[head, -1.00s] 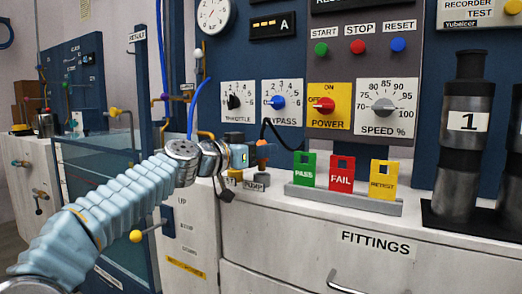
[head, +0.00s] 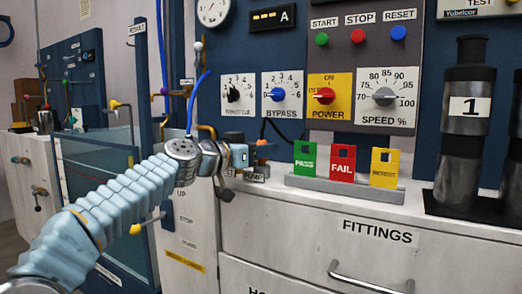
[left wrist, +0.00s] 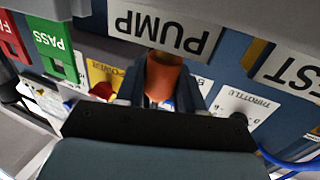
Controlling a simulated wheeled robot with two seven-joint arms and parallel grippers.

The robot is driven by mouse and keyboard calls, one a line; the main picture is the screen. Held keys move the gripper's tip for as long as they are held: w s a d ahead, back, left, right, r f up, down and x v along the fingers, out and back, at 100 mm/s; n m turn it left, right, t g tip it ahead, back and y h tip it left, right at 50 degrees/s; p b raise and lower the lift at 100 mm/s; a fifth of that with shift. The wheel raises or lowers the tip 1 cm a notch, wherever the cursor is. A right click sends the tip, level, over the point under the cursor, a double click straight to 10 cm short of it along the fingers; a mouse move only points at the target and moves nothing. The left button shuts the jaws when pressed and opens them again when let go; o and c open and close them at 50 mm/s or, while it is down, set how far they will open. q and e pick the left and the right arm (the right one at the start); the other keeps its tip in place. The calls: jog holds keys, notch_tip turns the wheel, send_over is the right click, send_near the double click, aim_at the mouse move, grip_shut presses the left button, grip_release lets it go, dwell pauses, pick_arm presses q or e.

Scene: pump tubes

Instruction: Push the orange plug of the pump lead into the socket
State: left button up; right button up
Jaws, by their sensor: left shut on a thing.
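The orange plug (left wrist: 163,78) is between the two fingers of my left gripper (left wrist: 160,92) in the left wrist view, and the gripper is shut on it. In the head view only a bit of orange (head: 263,142) shows at my left gripper (head: 262,152). The gripper is just above the PUMP label (head: 255,175) at the worktop edge. In the left wrist view the plug's end lies by the PUMP label (left wrist: 160,28). The socket is not clearly visible, so I cannot tell whether the plug touches it. My right gripper is not in view.
A grey rack with PASS (head: 305,160), FAIL (head: 342,162) and yellow (head: 384,167) cards stands right of the gripper. The knob panel (head: 325,95) is behind. A dark canister (head: 467,120) stands at the right. A blue tube (head: 192,105) rises beside the left wrist.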

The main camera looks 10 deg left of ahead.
pick_arm(q)
jog(key=shift+f+b, duration=0.65)
jog(key=shift+f, duration=0.1)
jog(key=o, duration=1.1)
jog(key=b+v, duration=0.4)
jog(key=v, duration=0.9)
jog(key=shift+s+a, duration=0.25)
jog(key=shift+s, duration=0.05)
